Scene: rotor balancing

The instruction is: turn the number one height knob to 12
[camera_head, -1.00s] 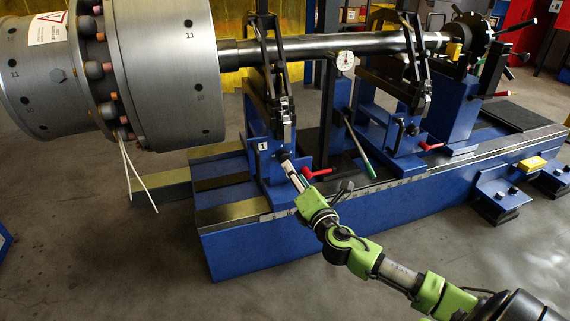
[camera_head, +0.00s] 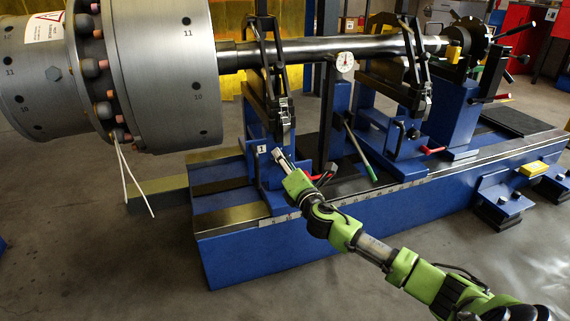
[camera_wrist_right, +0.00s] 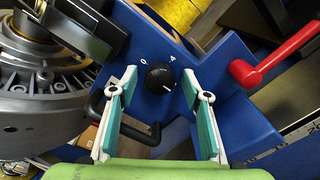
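The number one height knob (camera_wrist_right: 158,77) is a round black knob on a blue support face, with a white mark pointing to the lower right. The figures 0 and 4 show above it; other figures are not visible. My right gripper (camera_wrist_right: 159,78) is open, with one finger on each side of the knob and a gap visible on both sides. In the head view, my right gripper (camera_head: 279,156) is at the front support, beside the white "1" label (camera_head: 262,149), and hides the knob. My left gripper is not in view.
A red-handled lever (camera_wrist_right: 278,55) sticks out right of the knob, and a black bent handle (camera_wrist_right: 118,125) lies at lower left. The large grey rotor (camera_head: 165,75) and its shaft (camera_head: 380,45) rest above the blue machine bed (camera_head: 245,255). A green-handled lever (camera_head: 361,155) stands to the right.

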